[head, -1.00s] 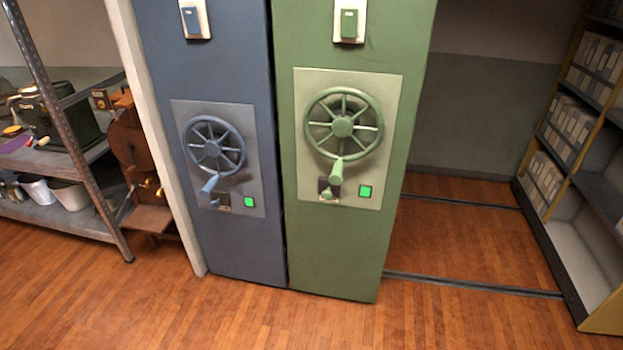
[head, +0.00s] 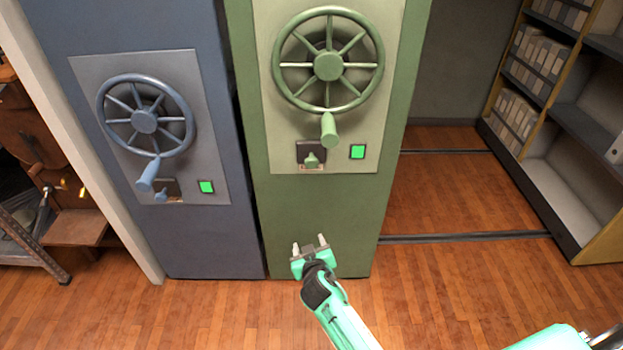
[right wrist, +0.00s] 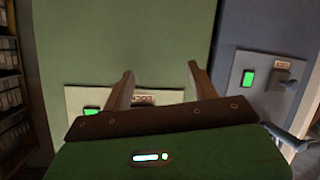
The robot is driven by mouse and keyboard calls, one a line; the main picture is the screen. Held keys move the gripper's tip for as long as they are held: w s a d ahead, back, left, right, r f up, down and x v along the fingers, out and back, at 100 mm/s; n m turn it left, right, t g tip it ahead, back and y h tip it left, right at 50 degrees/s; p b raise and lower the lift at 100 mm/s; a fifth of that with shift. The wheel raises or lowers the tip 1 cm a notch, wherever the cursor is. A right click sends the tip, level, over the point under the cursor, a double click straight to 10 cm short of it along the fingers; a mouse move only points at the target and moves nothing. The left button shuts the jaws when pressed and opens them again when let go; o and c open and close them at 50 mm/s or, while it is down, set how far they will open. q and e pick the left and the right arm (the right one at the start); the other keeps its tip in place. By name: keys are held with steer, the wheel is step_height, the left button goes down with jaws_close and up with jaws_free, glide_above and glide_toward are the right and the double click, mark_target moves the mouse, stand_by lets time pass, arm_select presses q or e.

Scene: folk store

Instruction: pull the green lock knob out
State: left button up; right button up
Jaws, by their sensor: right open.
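The green lock knob (head: 312,160) is a small green knob on a dark plate low on the pale panel (head: 262,130) of the green cabinet (head: 315,215). It sits below the green handwheel (head: 328,66) and left of a lit green square (head: 357,152). My right gripper (head: 309,243) is open and empty, below the knob and apart from it. In the right wrist view my open fingers (right wrist: 160,70) stand before the green cabinet front. The panel's edge shows there with part of a label; the knob is hidden. My left gripper is not in view.
The blue cabinet (head: 215,245) stands close on the left with its own wheel, crank handle and blue knob (head: 161,195). The green wheel's handle (head: 329,128) hangs just above the green knob. Open floor with rails (head: 465,237) lies to the right, before shelves (head: 550,150).

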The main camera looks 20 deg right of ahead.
step_height(320, 180, up, 9)
steer(key=w+m+t+h+b, duration=0.1)
steer(key=w+t+b, duration=0.1)
steer(key=w, duration=0.1)
steer(key=m+t+h+b, duration=0.1)
steer(key=m+t+h, duration=0.1)
glide_toward(312, 166)
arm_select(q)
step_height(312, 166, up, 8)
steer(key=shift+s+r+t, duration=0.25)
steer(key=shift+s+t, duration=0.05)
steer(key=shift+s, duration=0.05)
arm_select(e)
steer(key=x, duration=1)
steer(key=shift+w+r, duration=0.1)
steer(key=shift+w, duration=0.15)
